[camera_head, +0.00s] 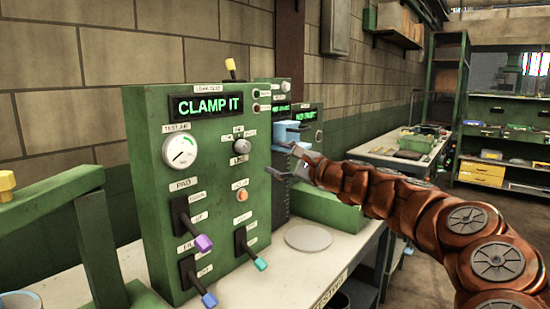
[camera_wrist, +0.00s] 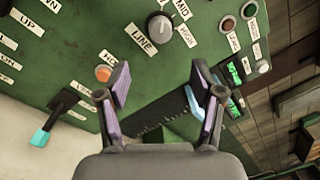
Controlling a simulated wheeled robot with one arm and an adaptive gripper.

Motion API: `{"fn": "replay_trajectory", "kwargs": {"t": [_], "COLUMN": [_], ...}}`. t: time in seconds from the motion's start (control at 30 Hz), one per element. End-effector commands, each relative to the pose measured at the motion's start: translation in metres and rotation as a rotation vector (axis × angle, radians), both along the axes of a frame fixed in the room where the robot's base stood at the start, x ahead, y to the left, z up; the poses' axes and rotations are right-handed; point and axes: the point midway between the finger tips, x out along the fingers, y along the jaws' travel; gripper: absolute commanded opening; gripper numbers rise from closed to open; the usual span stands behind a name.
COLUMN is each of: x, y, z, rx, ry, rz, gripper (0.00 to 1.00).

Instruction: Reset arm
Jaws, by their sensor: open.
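My gripper (camera_head: 290,166) is at the end of my copper-coloured arm, in front of the right edge of the green control panel (camera_head: 150,115). The wrist view shows my gripper (camera_wrist: 161,95) with its two purple-padded fingers apart and nothing between them. The panel face lies beyond the fingers. A light blue part (camera_head: 287,132) is just behind the gripper in the head view; it also shows by the right finger in the wrist view (camera_wrist: 192,102). The panel display (camera_head: 208,106) reads "CLAMP IT".
The panel carries a gauge (camera_head: 181,150), an orange button (camera_head: 242,195) and levers with purple (camera_head: 203,243), blue (camera_head: 209,299) and teal (camera_head: 261,264) tips. A round grey disc (camera_head: 308,238) lies on the pale bench. A second table (camera_head: 385,147) and shelves stand behind.

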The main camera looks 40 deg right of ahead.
Motion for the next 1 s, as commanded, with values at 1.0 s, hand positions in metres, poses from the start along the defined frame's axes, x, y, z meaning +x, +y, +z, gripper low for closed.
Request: {"fn": "replay_trajectory", "kwargs": {"t": [1.0], "x": [-0.005], "y": [0.207], "z": [-0.029], "rx": [-0.425], "ry": [0.119], "rz": [0.408], "gripper": [0.67]}}
